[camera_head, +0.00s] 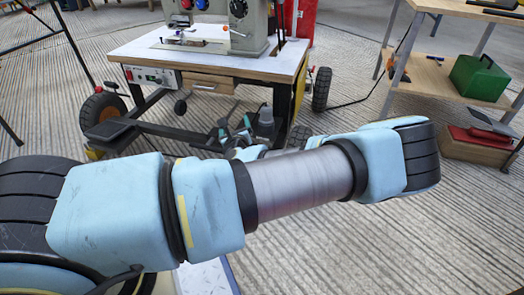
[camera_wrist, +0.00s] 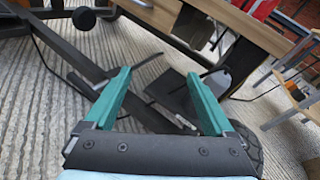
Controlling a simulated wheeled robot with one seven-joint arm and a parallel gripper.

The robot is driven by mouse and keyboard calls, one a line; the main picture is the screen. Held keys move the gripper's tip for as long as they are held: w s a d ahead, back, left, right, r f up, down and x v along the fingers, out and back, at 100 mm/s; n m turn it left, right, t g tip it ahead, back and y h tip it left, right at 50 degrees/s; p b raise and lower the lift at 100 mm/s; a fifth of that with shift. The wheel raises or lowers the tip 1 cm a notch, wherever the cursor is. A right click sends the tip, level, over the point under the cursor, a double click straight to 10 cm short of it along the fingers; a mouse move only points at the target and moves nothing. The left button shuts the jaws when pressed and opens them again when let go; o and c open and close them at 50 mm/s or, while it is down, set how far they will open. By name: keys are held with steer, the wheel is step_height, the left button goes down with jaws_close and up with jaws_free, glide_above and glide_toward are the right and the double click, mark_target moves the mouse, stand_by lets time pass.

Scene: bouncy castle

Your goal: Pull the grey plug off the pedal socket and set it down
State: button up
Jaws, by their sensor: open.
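My gripper (camera_head: 233,134) is low in front of the sewing table's underframe in the head view. In the wrist view its two teal fingers (camera_wrist: 158,92) are wide apart, with nothing held between them. A dark flat plate that looks like the pedal (camera_wrist: 170,92) lies beyond and between the fingers, beside a dark frame bar. A grey rounded piece (camera_wrist: 215,82) with a dark cord stands just right of it; it also shows under the table in the head view (camera_head: 265,121). I cannot tell whether this is the plug. The socket cannot be made out.
The wheeled sewing table (camera_head: 215,62) stands ahead, with black tyres (camera_head: 101,112) and low frame bars around my gripper. A wooden shelf bench (camera_head: 425,78) with a green box (camera_head: 480,78) is at right. Ridged floor is clear in front.

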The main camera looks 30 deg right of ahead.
mark_target(266, 115)
steer(key=s+d+f+m+h+b, duration=0.25)
steer(key=s+d+m+h, duration=0.2)
steer(key=d+m, duration=0.3)
steer(key=shift+n+h, duration=0.35)
steer(key=shift+h, duration=0.1)
steer(key=b+x, duration=0.4)
steer(key=x, duration=0.7)
steer(key=shift+d+r, duration=0.15)
steer(key=shift+d, duration=0.1)
jaws_close()
